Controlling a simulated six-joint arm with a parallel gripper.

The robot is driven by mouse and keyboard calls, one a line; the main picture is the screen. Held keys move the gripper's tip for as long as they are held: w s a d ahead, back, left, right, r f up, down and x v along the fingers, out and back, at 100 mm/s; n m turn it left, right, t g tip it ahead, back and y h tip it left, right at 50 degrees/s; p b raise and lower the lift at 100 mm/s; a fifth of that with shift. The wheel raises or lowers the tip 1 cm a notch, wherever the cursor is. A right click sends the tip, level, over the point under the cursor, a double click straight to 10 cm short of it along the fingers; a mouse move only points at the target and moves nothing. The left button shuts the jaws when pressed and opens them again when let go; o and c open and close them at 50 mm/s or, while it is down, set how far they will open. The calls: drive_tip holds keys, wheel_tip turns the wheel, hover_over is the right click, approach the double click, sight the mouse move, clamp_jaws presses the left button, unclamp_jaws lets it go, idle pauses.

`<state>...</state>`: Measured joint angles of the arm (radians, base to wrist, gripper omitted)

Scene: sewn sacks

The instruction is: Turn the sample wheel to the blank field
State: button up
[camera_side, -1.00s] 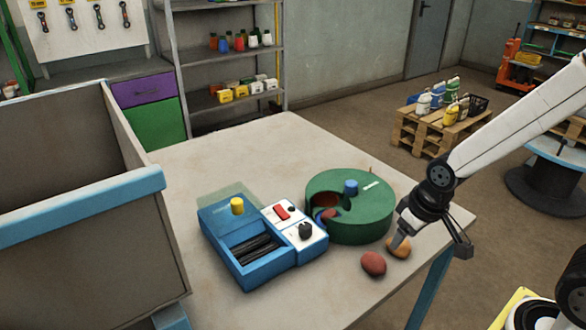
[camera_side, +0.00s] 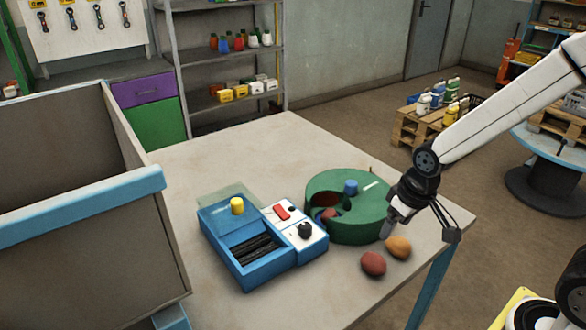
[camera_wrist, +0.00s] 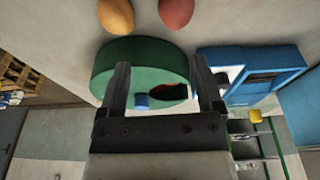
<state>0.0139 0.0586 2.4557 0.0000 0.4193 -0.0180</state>
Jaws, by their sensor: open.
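The sample wheel is a round green drum (camera_side: 345,228) on the table, with a blue knob (camera_side: 351,187) on top. A dark cut-out in its top shows something reddish inside, and a short white mark lies on the top near the far right. In the wrist view the green wheel (camera_wrist: 125,60) lies beyond my fingers, with the blue knob (camera_wrist: 141,100) and the cut-out between them. My gripper (camera_side: 389,228) is open and empty, close to the wheel's right side; I cannot tell if it touches. The wheel's field markings are too small to read.
An orange rounded object (camera_side: 398,246) and a red one (camera_side: 373,264) lie in front of the wheel. A blue box (camera_side: 240,270) with a yellow knob and a white control panel (camera_side: 291,222) stands left of the wheel. A large grey bin (camera_side: 70,240) is further left. The table's back is clear.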

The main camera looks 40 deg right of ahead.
sight(351, 182)
drive_tip(key=w+d+r, duration=0.1)
drive_tip(key=w+d, duration=0.1)
drive_tip(key=w, duration=0.4)
drive_tip(key=w+d+r+g, duration=0.1)
drive_tip(key=w+d, duration=0.1)
drive_tip(key=w, duration=0.4)
drive_tip(key=w+d+r+g, duration=0.1)
drive_tip(key=w+d+r, duration=0.1)
drive_tip(key=w, duration=0.4)
drive_tip(key=shift+w+d, duration=0.2)
drive_tip(key=shift+w, duration=0.2)
drive_tip(key=shift+f, duration=0.2)
drive_tip(key=shift+f, duration=3.75)
clamp_jaws()
